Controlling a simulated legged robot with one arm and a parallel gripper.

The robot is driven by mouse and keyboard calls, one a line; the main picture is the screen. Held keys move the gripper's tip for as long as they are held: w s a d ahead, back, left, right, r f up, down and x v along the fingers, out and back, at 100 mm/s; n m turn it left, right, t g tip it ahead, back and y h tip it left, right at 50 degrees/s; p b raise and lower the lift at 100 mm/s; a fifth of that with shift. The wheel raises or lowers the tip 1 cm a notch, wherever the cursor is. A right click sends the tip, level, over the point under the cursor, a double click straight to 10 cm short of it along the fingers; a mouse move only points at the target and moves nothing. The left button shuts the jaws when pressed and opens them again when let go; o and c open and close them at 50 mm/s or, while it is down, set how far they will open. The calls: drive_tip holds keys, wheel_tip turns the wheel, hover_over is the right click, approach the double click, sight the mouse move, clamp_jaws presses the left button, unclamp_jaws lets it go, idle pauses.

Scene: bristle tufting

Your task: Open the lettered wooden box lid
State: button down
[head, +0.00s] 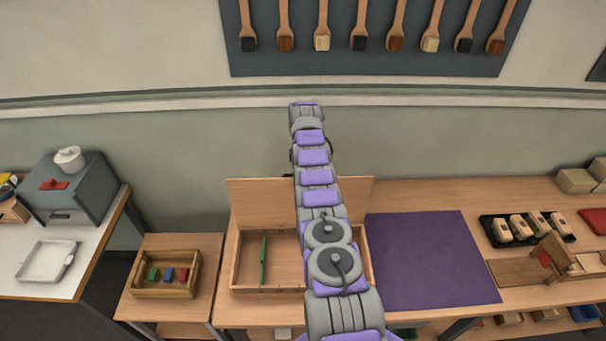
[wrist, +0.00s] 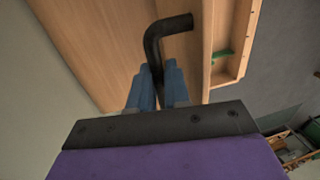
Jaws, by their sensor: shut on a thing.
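The wooden box (head: 236,262) stands on the bench with its inside showing and a green strip (head: 263,258) in it. Its plain wooden lid (head: 258,200) stands raised along the back edge, partly hidden behind my arm; no lettering shows. In the wrist view the lid (wrist: 95,45) fills the upper left, with a bent dark handle (wrist: 168,27) on it. My gripper (wrist: 157,80) has its blue fingers shut on the handle's lower end. The box also shows in the wrist view (wrist: 245,45), at the upper right. My fingertips cannot be made out in the head view.
A purple mat (head: 430,260) lies right of the box. Beyond it are a black tray (head: 492,235) of brush blocks and a wooden stand (head: 553,252). A small crate (head: 165,290) of coloured pieces stands left. Brushes hang on a wall board (head: 375,62).

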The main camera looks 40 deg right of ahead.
drive_tip(key=shift+s+a+f+g, duration=0.15)
drive_tip(key=shift+s+a+f, duration=0.1)
drive_tip(key=shift+f, duration=0.35)
drive_tip(key=shift+s+a+f+g, duration=0.15)
drive_tip(key=shift+s+a+f, duration=0.05)
drive_tip(key=shift+f, duration=0.35)
drive_tip(key=shift+w+d+r, duration=0.1)
drive_tip(key=shift+w+d, duration=0.4)
drive_tip(key=shift+w, duration=0.15)
drive_tip(key=c, duration=1.4)
unclamp_jaws()
drive_tip(key=shift+w+r, duration=0.1)
drive_tip(key=shift+o, duration=1.4)
drive_tip(key=shift+w+d+r, duration=0.1)
drive_tip(key=shift+w+r, duration=0.05)
drive_tip(key=shift+r, duration=0.3)
drive_tip(key=shift+r, duration=0.15)
